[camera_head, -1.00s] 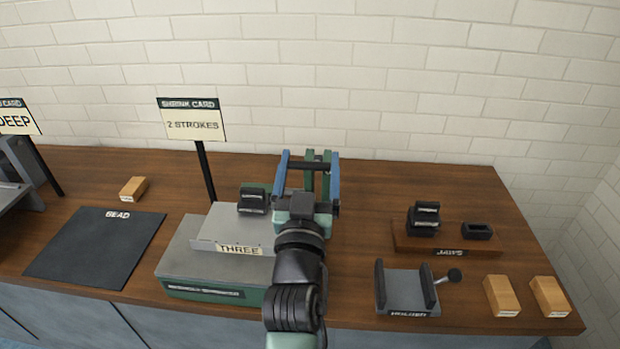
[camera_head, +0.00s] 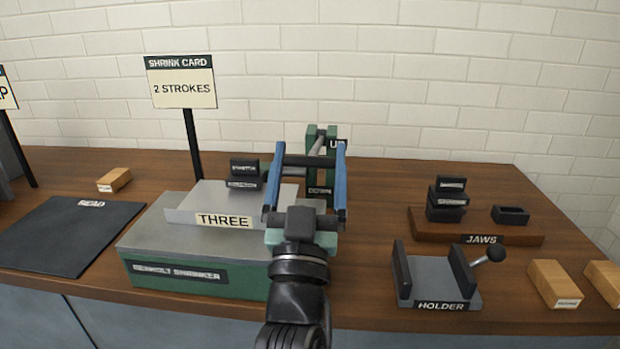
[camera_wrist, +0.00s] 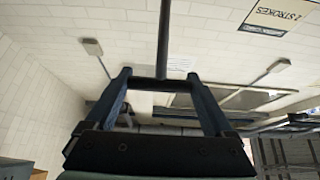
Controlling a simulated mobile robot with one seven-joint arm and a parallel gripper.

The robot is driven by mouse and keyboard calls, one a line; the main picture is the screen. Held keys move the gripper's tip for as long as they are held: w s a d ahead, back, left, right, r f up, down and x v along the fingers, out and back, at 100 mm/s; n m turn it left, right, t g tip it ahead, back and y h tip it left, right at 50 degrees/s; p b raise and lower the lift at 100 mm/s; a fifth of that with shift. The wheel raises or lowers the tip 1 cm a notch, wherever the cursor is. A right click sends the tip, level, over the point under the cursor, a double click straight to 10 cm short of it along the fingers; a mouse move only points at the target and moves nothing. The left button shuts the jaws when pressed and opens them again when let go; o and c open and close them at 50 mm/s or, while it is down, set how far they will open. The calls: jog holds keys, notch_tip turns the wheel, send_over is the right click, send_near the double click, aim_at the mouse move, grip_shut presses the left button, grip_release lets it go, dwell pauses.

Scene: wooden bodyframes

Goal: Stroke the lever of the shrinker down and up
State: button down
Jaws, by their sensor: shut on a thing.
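The green and grey shrinker (camera_head: 185,276) stands at the front of the bench, carrying a THREE plate (camera_head: 223,220). A green post (camera_head: 330,150) behind it is marked UP near its top and DOWN lower. The lever (camera_head: 319,143) is a grey rod with a dark crossbar grip, running from near the post's top toward me. My gripper (camera_head: 309,153) has its blue fingers shut on the grip's two ends. The wrist view shows the lever's grip (camera_wrist: 163,85) between my fingers (camera_wrist: 160,77), with the rod leading away. My wrist hides part of the shrinker's right side.
A shrink card (camera_head: 182,88) reads 2 STROKES on a black post. A black BEAD mat (camera_head: 65,235) lies left. Right are a JAWS board (camera_head: 430,228) with black jaws, a grey HOLDER (camera_head: 432,275) with a knob, and wooden blocks (camera_head: 555,283).

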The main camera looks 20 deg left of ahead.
jog(key=f+b, duration=0.4)
jog(key=b, duration=0.1)
jog(key=shift+s+d+f, duration=0.1)
jog(key=shift+s+f, duration=0.1)
jog(key=shift+s, duration=0.15)
jog(key=shift+f, duration=0.25)
grip_release()
jog(key=shift+r, duration=0.15)
jog(key=shift+s, duration=0.1)
jog(key=b+v, duration=0.6)
jog(key=v, duration=0.7)
jog(key=shift+w, duration=0.2)
